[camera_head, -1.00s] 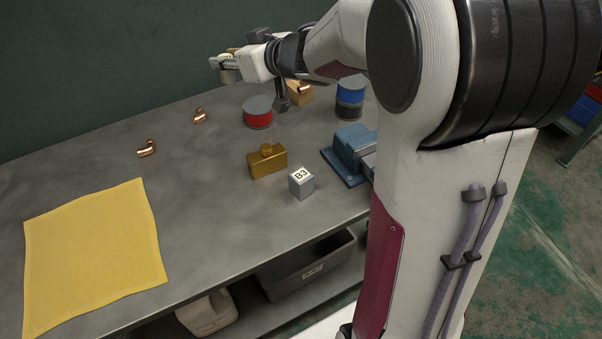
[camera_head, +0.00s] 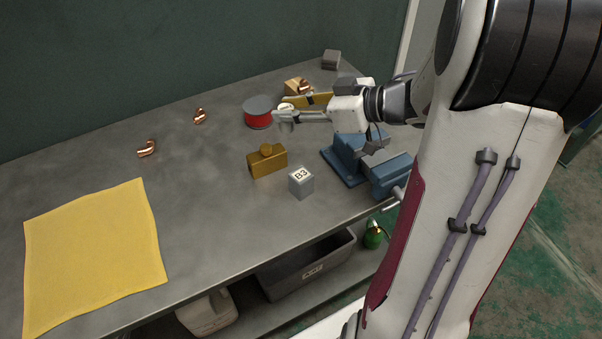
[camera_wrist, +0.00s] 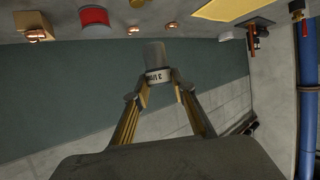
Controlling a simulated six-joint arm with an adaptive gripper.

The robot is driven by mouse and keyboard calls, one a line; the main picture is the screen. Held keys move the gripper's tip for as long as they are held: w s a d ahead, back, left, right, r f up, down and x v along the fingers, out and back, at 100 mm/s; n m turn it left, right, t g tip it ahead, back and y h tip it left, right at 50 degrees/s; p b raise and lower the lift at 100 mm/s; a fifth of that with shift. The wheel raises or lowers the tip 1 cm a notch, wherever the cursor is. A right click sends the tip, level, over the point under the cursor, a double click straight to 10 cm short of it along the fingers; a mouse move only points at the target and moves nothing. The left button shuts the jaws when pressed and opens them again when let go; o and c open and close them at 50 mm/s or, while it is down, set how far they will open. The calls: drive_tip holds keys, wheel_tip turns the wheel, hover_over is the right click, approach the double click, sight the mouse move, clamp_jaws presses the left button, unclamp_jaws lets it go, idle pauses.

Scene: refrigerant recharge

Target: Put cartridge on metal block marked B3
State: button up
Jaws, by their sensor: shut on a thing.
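The metal block marked B3 (camera_head: 301,183) is a small grey cube with a white top label, standing near the table's front edge in the head view. Its top is bare. My gripper (camera_head: 284,113) is beyond it, up and slightly left in the picture, beside the red spool. In the wrist view my gripper (camera_wrist: 160,93) is shut on a grey cylinder with a white printed band, which looks like the cartridge (camera_wrist: 155,54). In the head view the cartridge is small and partly covered by the fingers.
A brass block (camera_head: 267,162) with a knob stands just left of B3. A blue vise (camera_head: 346,168) is at its right. The red spool (camera_head: 258,113) and copper fittings (camera_head: 147,149) lie further back. A yellow cloth (camera_head: 92,255) covers the left; the table between is clear.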

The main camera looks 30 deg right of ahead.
sight(288, 126)
drive_tip(key=shift+n+g, duration=0.3)
drive_tip(key=shift+s+d+f, duration=0.25)
drive_tip(key=shift+s+f, duration=0.05)
drive_tip(key=shift+s, duration=0.35)
drive_tip(key=shift+s+d+f, duration=0.2)
drive_tip(key=shift+s+f, duration=0.1)
drive_tip(key=shift+s, duration=0.3)
drive_tip(key=shift+s+d+f, duration=0.25)
drive_tip(key=shift+s+f, duration=0.05)
drive_tip(key=shift+s, duration=0.35)
drive_tip(key=shift+y, duration=0.3)
drive_tip(key=shift+f, duration=2.9)
drive_tip(key=shift+f, duration=2.1)
drive_tip(key=shift+f, duration=0.1)
drive_tip(key=o, duration=1.2)
